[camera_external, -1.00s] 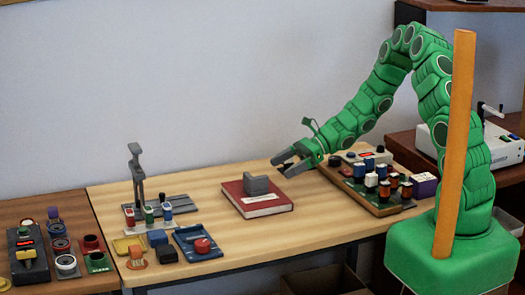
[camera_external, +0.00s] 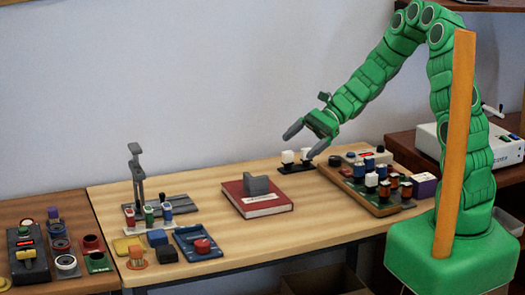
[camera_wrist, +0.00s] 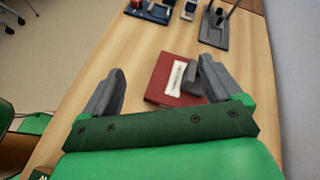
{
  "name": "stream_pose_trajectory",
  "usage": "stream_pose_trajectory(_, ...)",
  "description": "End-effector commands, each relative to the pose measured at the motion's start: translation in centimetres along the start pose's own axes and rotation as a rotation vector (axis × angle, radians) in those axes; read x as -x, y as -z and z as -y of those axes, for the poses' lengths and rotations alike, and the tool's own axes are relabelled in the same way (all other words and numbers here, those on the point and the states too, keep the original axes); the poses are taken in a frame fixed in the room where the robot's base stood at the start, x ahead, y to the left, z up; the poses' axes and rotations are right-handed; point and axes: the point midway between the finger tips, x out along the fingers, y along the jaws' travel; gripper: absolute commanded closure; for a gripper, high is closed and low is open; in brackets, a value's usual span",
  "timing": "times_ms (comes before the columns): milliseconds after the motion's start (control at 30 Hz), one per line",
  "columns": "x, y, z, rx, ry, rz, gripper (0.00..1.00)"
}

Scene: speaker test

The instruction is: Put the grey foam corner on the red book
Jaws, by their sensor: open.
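The red book (camera_external: 272,206) lies flat on the wooden table, and a white label shows on its cover. The grey foam corner (camera_external: 256,185) rests on top of the book, near its middle. My gripper (camera_external: 297,147) is open and empty, raised in the air up and to the right of the book in the external view, apart from the foam corner. In the wrist view the book (camera_wrist: 160,88) shows beyond my spread fingers (camera_wrist: 162,68); the right finger covers part of the book and foam corner.
A board of coloured knobs (camera_external: 360,185) is to the right. A grey stand (camera_external: 137,175), blue tray (camera_external: 198,243) and small parts are to the left. The table front is clear.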

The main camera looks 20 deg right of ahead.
Motion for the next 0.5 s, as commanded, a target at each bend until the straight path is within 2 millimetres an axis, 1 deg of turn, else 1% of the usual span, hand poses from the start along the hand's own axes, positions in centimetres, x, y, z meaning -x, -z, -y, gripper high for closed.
stream_pose_trajectory(33, 0.6, -1.1, -0.6, 0.046, -0.022, -0.013, 0.08)
stream_pose_trajectory(200, 2.1, -3.9, -3.4, 0.187, -0.106, -0.051, 0.08)
stream_pose_trajectory(300, 3.1, -5.4, -5.1, 0.266, -0.156, -0.076, 0.08)
stream_pose_trajectory(500, 5.3, -7.5, -8.6, 0.411, -0.26, -0.138, 0.08)
